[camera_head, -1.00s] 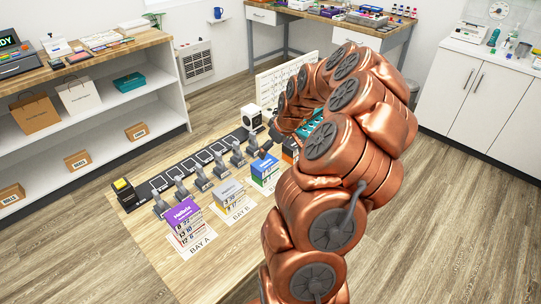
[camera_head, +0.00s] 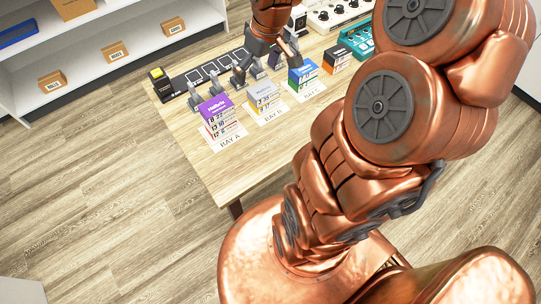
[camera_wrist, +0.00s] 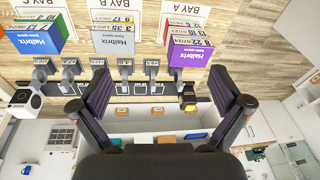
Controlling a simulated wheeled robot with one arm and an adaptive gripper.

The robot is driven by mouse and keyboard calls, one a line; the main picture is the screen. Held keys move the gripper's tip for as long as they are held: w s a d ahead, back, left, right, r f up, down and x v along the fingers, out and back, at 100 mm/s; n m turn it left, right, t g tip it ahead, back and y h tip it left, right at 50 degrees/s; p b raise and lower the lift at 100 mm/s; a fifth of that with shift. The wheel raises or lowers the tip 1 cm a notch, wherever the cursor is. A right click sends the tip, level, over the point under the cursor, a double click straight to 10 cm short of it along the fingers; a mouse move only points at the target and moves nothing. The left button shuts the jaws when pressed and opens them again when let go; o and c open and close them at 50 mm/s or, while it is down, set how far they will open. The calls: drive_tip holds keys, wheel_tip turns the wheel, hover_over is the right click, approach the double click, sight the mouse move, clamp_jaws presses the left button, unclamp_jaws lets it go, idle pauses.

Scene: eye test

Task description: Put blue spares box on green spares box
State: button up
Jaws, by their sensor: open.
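The blue spares box (camera_head: 301,73) is at Bay C on the wooden table. It forms the top of a short stack, with the green spares box (camera_head: 308,84) showing as a layer directly beneath it. The wrist view, turned upside down, shows the blue box (camera_wrist: 36,39) at upper left with a green edge (camera_wrist: 62,18) beside it. My gripper (camera_head: 270,62) is over the row of grey stands behind the boxes, left of and behind the blue box. Its dark fingers are wide apart with nothing between them in the wrist view (camera_wrist: 160,98).
A purple-topped stack (camera_head: 217,110) stands at Bay A and a grey-topped stack (camera_head: 263,92) at Bay B. An orange and black box (camera_head: 337,60) and a teal device (camera_head: 357,40) are to the right. The table's front area (camera_head: 235,165) is bare.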

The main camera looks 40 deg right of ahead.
drive_tip(key=s+a+g, duration=0.1)
drive_tip(key=s+a, duration=0.3)
drive_tip(key=s, duration=0.3)
drive_tip(key=s+a+m+g+h, duration=0.1)
drive_tip(key=s+a, duration=0.3)
drive_tip(key=s, duration=0.3)
drive_tip(key=s+a+g, duration=0.1)
drive_tip(key=s+a, duration=0.3)
drive_tip(key=s, duration=0.4)
drive_tip(key=shift+a+r+m+g, duration=0.3)
drive_tip(key=shift+a+r+g, duration=0.1)
drive_tip(key=shift+r, duration=0.05)
drive_tip(key=shift+s+d, duration=0.1)
